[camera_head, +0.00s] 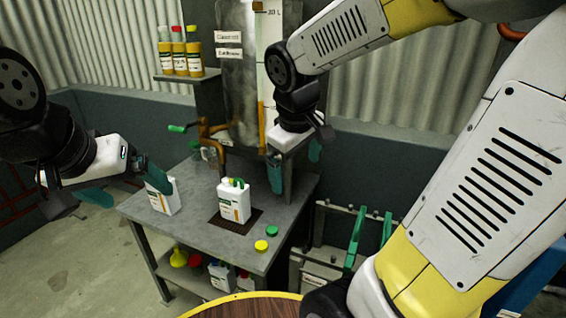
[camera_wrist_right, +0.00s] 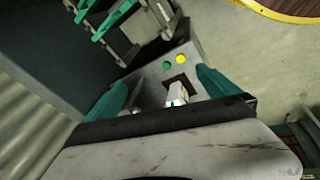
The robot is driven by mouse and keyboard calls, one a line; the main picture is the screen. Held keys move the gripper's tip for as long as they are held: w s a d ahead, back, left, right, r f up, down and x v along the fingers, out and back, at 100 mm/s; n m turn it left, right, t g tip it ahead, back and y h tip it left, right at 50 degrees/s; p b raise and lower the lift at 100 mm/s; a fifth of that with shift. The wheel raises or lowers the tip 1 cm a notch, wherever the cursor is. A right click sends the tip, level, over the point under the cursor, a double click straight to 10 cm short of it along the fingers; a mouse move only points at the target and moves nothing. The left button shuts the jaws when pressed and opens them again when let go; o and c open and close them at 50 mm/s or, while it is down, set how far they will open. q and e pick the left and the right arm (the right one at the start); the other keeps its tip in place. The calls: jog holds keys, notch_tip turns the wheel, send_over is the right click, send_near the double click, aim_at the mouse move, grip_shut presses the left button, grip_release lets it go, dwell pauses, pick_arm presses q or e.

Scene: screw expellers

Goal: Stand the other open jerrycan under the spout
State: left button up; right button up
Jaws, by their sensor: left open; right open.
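A white jerrycan (camera_head: 234,203) with green and yellow on its top stands upright on the dark grate (camera_head: 226,228) in the table top. Another white jerrycan (camera_head: 165,203) stands near the table's left edge; its top is partly hidden by a finger of my left gripper (camera_head: 128,190). That gripper is open beside this can. The orange spout pipe (camera_head: 206,132) with a green valve handle (camera_head: 177,128) is behind the cans. My right gripper (camera_head: 296,165) is open and empty above the table's right rear. The right wrist view shows a can (camera_wrist_right: 177,93) beyond its open fingers (camera_wrist_right: 160,92).
A yellow cap (camera_head: 261,245) and a green cap (camera_head: 272,231) lie at the front right of the table (camera_head: 190,237). Bottles (camera_head: 180,58) stand on a wall shelf. A rack with green handles (camera_head: 355,240) is to the right. A yellow funnel (camera_head: 178,258) sits on the lower shelf.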

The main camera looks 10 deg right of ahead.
jog(key=s+a+r+m+t+y, duration=0.2)
jog(key=s+r+m+y, duration=0.1)
jog(key=s, duration=0.4)
jog(key=r+m, duration=0.1)
jog(key=m, duration=0.1)
jog(key=shift+s+a+r+m+t, duration=0.15)
jog(key=shift+s+r+m+t, duration=0.1)
jog(key=shift+s+m+t, duration=0.15)
